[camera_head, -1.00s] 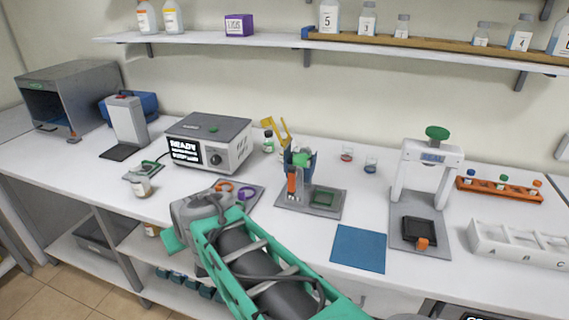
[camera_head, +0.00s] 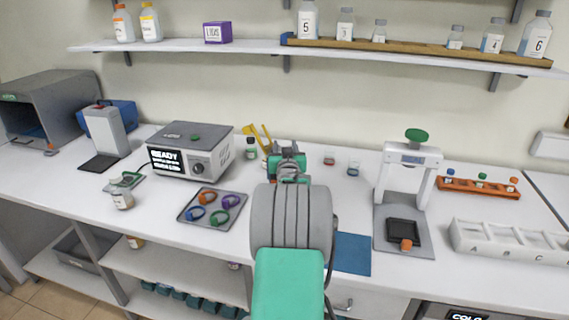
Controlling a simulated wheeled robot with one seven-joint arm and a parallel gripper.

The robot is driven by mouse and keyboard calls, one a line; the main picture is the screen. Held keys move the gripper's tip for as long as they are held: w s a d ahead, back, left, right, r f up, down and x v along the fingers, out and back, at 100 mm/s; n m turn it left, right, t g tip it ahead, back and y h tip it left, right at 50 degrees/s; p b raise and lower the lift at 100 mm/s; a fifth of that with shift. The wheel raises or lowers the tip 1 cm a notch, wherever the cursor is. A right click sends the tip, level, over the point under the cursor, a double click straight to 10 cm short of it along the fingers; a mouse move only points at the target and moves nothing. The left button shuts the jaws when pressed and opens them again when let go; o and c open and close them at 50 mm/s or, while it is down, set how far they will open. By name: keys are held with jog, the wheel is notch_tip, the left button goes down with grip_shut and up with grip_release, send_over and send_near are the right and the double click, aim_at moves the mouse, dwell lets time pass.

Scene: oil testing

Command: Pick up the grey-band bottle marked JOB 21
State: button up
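No JOB 21 marking is readable in the head view. A small pale-capped bottle with a white label (camera_head: 122,198) stands upright at the front left of the bench; its print and band are too small to read. Another bottle (camera_head: 135,242) sits on the lower shelf, partly hidden under the bench edge. A small green-capped bottle (camera_head: 251,149) stands right of the READY machine. My arm reaches forward over the middle of the bench. Its thick grey joint blocks the view, and teal and grey parts show beyond it. My fingertips cannot be made out, nor anything held.
A grey tray (camera_head: 213,209) holds several coloured rings. The READY machine (camera_head: 190,150) stands behind it. Right of my arm are a blue mat (camera_head: 352,254), a green-knobbed press (camera_head: 411,160) and a white compartment rack (camera_head: 510,242). Numbered bottles stand on the wall shelf (camera_head: 200,45).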

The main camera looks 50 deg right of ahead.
jog(key=shift+w, duration=0.1)
jog(key=shift+c, duration=0.2)
grip_shut()
dwell(0.4)
jog(key=shift+r, duration=0.15)
